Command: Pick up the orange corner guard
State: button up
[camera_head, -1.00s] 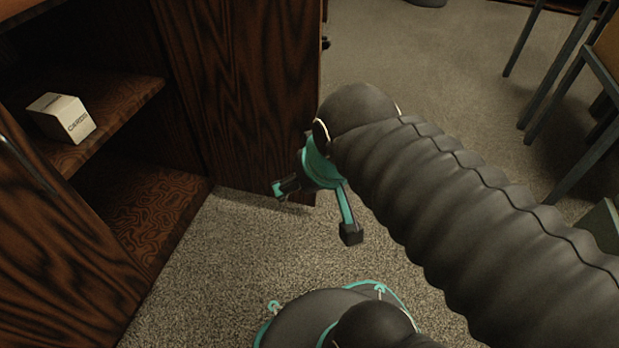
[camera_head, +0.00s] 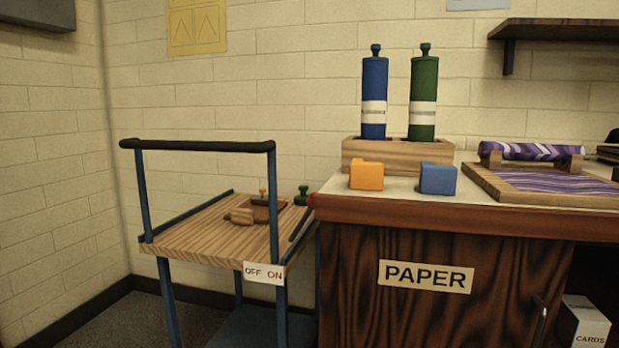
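The orange corner guard (camera_head: 366,175) is a small notched block. It stands on the light top of the dark wood cabinet (camera_head: 430,213), near its front left edge. A blue block of similar shape (camera_head: 438,179) stands to its right, with a gap between them. Neither my gripper nor my arm shows in the current view.
Behind the guards, a wooden holder (camera_head: 397,157) bears a blue tube and a green tube. To the right is a wooden tray (camera_head: 540,186) with purple marbling. At left stands a cart (camera_head: 190,240) with a raised handle (camera_head: 198,146) and small items on top.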

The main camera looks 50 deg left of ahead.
aim_at(366, 176)
jog(key=u, duration=4.15)
jog(key=i, duration=1.45)
jog(key=z, duration=3.5)
